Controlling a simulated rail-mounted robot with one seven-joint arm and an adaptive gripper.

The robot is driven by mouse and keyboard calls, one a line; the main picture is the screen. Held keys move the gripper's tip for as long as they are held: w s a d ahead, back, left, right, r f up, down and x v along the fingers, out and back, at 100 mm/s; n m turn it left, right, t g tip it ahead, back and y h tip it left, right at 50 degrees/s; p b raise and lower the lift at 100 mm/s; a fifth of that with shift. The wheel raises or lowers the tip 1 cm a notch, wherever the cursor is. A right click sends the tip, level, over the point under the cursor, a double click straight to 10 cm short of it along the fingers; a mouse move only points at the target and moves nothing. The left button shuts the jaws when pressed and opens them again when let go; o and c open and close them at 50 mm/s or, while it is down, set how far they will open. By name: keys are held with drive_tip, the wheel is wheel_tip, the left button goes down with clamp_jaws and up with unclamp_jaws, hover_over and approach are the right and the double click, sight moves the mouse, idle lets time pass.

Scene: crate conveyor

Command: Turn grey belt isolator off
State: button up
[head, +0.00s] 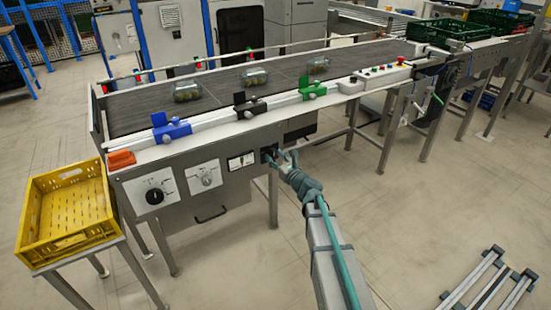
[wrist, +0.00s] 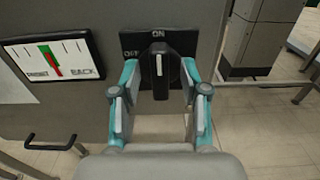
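The belt isolator is a black plate marked ON at the top and OFF at the left, with a black rotary handle (wrist: 159,72). The handle stands upright and its white line points up to ON. In the head view the isolator (head: 268,154) is on the front panel of the belt frame, partly hidden by my gripper. My gripper (wrist: 159,80) is open, with one teal-and-grey finger on each side of the handle. Gaps show between the fingers and the handle; contact cannot be told. In the head view my gripper (head: 285,159) is right at the isolator.
Two dial panels (head: 155,195) are further left. The grey belt (head: 220,86) carries several jars. A yellow crate (head: 40,250) stands left. Floor right of my arm is partly clear.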

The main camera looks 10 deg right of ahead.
clamp_jaws()
drive_tip(key=shift+f+b, duration=0.1)
drive_tip(key=shift+b, duration=0.35)
drive_tip(key=n+b, duration=0.1)
drive_tip(key=b, duration=0.1)
drive_tip(key=n+b, duration=0.1)
drive_tip(key=b, duration=0.1)
drive_tip(key=shift+a+f+n, duration=0.1)
drive_tip(key=shift+f+n, duration=0.15)
drive_tip(key=shift+n, duration=0.15)
drive_tip(key=n+b, duration=0.6)
drive_tip(key=b, duration=0.2)
drive_tip(key=shift+s+a+f, duration=0.1)
drive_tip(key=shift+a, duration=0.05)
drive_tip(key=n+b, duration=0.9)
drive_tip(key=b, duration=0.1)
drive_tip(key=shift+a, duration=0.1)
drive_tip(key=shift+b, duration=0.3)
